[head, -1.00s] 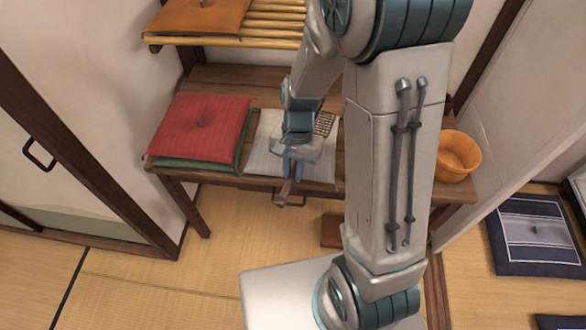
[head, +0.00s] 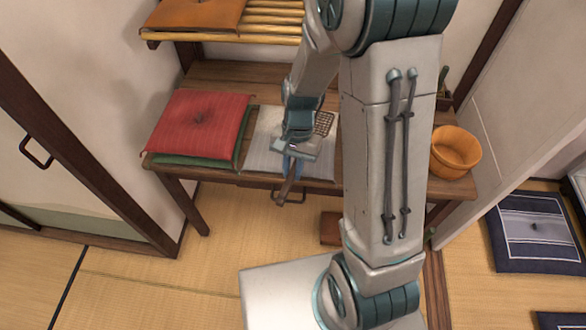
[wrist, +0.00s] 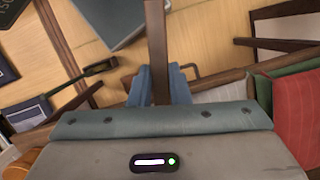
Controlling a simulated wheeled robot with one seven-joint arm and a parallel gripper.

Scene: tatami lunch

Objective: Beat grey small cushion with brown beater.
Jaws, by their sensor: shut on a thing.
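The grey small cushion (head: 262,132) lies flat on the wooden table, right of the stacked cushions. Part of it is hidden by my arm. My gripper (head: 293,163) is over the cushion's front part and is shut on the brown beater. The beater's lattice head (head: 323,123) shows above the cushion's right side, and its handle sticks out past the table's front edge. I cannot tell whether the head touches the cushion. In the wrist view, the blue fingers (wrist: 158,88) grip the brown handle (wrist: 157,40), and a pale part of the cushion (wrist: 222,93) shows at right.
A red cushion (head: 200,122) lies on a green cushion (head: 190,160) on the wooden table (head: 255,81). An orange bowl (head: 455,152) stands at the table's right end. A slatted shelf (head: 272,30) is above the back. Dark blue cushions (head: 537,232) lie on the floor at right.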

